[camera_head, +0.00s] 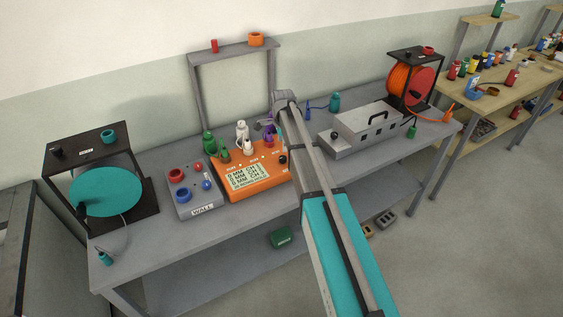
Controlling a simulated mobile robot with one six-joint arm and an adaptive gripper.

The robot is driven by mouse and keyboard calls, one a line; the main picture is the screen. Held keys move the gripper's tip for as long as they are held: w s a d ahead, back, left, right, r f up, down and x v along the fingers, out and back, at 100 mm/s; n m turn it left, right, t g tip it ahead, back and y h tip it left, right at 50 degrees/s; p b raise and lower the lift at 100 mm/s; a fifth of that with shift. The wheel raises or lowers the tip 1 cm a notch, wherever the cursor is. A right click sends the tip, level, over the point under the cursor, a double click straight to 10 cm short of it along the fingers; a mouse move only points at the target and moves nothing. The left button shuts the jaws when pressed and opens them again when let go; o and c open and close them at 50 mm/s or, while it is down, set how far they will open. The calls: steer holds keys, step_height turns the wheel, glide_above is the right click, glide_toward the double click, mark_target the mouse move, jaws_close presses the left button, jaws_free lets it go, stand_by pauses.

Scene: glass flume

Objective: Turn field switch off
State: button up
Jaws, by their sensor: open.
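No label that reads "field" is legible, so I cannot tell which control is the field switch. An orange instrument box (262,188) with a pale text panel and several small labels stands mid-bench. A black knob (282,160) is near its right end, right beside my arm. A grey box labelled "WALL" (203,211) with red and blue knobs and rings adjoins it on the left. My gripper (279,117) is above the back right of the orange box, small and partly hidden by my arm. It is open, and I see nothing held in it.
Green, white and purple bottle-like pieces (242,132) stand at the orange box's back edge. A grey frame (198,88) rises behind. A teal reel (105,192) is at left; a grey handled box (350,143) and orange reel (400,83) are at right. The bench's front strip is clear.

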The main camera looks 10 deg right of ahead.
mark_target(282, 158)
steer(key=shift+f+b, duration=3.25)
steer(key=shift+f, duration=0.35)
steer(key=c, duration=1.1)
steer(key=shift+a, duration=0.2)
steer(key=shift+d, duration=0.1)
